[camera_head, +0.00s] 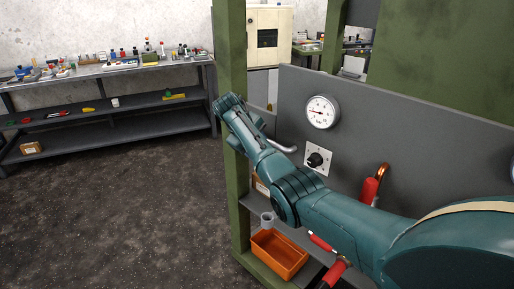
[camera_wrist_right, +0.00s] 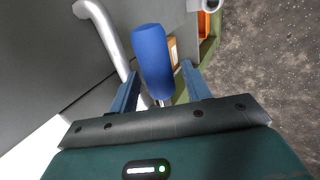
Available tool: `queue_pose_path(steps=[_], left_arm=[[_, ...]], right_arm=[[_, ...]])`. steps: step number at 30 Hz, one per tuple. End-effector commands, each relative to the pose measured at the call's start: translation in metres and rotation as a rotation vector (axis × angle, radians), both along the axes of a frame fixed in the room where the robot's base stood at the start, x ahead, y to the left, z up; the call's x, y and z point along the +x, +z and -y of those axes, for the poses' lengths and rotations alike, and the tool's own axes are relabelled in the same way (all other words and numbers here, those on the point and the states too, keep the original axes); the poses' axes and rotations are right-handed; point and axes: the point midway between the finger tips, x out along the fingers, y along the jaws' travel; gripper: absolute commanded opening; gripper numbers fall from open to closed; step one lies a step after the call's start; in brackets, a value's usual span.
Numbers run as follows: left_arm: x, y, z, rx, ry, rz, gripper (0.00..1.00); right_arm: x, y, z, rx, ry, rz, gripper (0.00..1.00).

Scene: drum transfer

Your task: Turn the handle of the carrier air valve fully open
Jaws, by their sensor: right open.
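In the right wrist view, a blue handle (camera_wrist_right: 151,55) on a thin metal stem lies beside a bent grey pipe (camera_wrist_right: 108,38). I take it for the carrier air valve's handle. My right gripper (camera_wrist_right: 160,70) is open, with one finger on each side of the handle in the picture. I see no clear contact, and how deep the handle sits between the fingers is hard to tell. In the head view, my right arm crosses the panel and hides the handle and the fingers. The grey pipe's end (camera_head: 285,147) shows beside my forearm. My left gripper is out of view.
The grey panel (camera_head: 345,125) carries a gauge (camera_head: 321,111) and a black knob (camera_head: 316,160). Red grips (camera_head: 369,190) stand close to my arm. A green post (camera_head: 231,45) borders the panel. An orange bin (camera_head: 279,254) sits low. The floor at left is clear.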

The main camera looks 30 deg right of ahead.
Motion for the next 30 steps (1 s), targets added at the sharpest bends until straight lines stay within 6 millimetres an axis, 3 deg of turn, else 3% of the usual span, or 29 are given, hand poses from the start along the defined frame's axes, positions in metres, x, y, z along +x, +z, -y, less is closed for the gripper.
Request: queue_pose_path(steps=[5,21,30], left_arm=[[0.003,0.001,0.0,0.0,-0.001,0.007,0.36],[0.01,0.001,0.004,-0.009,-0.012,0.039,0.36],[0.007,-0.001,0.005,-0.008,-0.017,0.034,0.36]], right_arm=[[0.0,0.01,-0.006,0.001,0.001,0.003,0.48],[-0.01,0.1,-0.06,-0.001,0.001,0.002,0.48],[-0.012,0.113,-0.067,-0.001,0.0,0.0,0.48]])
